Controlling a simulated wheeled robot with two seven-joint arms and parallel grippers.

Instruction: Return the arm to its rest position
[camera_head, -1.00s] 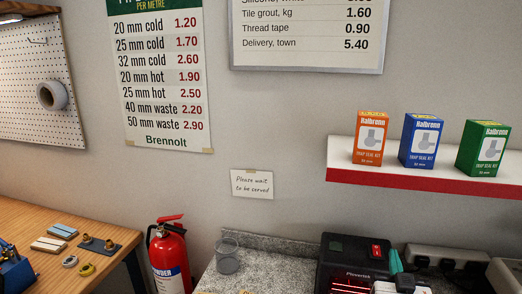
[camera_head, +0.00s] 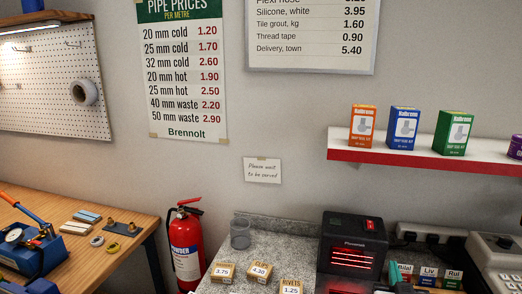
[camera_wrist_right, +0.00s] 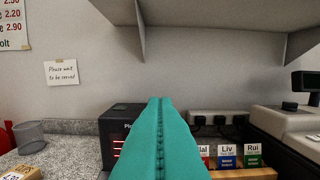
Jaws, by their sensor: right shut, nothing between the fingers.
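My right gripper (camera_head: 396,272) shows as a small teal tip at the bottom of the head view, in front of the counter's right part. In the right wrist view its teal fingers (camera_wrist_right: 160,105) are pressed together along a dark seam, with nothing between them. They point forward toward the black device (camera_wrist_right: 119,130), and overlap its right side in the picture. Most of the right arm is out of view. My left gripper is not in view.
The grey counter (camera_head: 268,238) carries a mesh cup (camera_head: 240,235), price blocks, a black device (camera_head: 352,246) and a grey till (camera_head: 497,258). A shelf (camera_head: 335,155) with boxes overhangs it. A fire extinguisher (camera_head: 186,247) stands left, beside a wooden workbench (camera_head: 135,228).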

